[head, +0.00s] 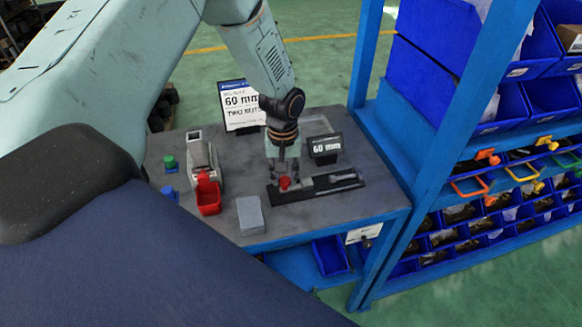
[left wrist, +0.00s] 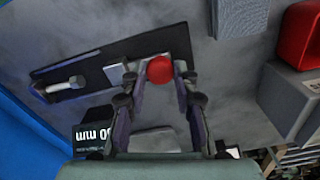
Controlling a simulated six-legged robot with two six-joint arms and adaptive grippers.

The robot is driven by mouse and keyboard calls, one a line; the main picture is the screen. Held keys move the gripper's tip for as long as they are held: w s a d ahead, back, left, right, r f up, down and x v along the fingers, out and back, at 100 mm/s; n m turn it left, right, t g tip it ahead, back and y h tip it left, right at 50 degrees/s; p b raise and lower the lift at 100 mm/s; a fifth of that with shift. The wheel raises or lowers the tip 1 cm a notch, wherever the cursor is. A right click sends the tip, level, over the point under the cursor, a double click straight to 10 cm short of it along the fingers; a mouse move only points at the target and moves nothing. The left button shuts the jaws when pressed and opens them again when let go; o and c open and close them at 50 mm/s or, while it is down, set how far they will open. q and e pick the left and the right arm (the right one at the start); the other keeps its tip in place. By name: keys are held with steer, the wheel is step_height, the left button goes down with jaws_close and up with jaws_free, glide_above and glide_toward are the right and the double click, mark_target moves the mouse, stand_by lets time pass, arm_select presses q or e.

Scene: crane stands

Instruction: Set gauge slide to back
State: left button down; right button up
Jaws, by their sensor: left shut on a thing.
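The gauge (head: 345,184) is a dark flat rail lying on the grey bench, with a grey bar at its right part. Its slide has a round red knob (head: 285,183) near the rail's left end. My left gripper (head: 283,177) points down over the rail, shut on the red knob. The gauge rail (left wrist: 105,62) runs off to the left there, with a metal block (left wrist: 117,74) beside the knob. My right gripper is in neither view.
A small "60 mm" display (head: 326,148) stands behind the gauge, and a white sign (head: 241,105) stands farther back. A blue bin rack (head: 440,150) borders the bench's right.

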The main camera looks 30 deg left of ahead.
mark_target(285, 180)
arm_select(q)
steer(key=shift+s+a, duration=0.15)
steer(key=shift+s, duration=0.05)
steer(key=shift+w+d+f, duration=0.1)
steer(key=shift+w+d, duration=0.1)
steer(key=shift+s, duration=0.1)
steer(key=c, duration=1.3)
jaws_free()
steer(key=shift+s+a, duration=0.15)
steer(key=shift+a, duration=0.1)
steer(key=shift+o, duration=1.4)
steer(key=shift+w+d, duration=0.2)
steer(key=shift+w, duration=0.05)
step_height(285, 180, up, 12)
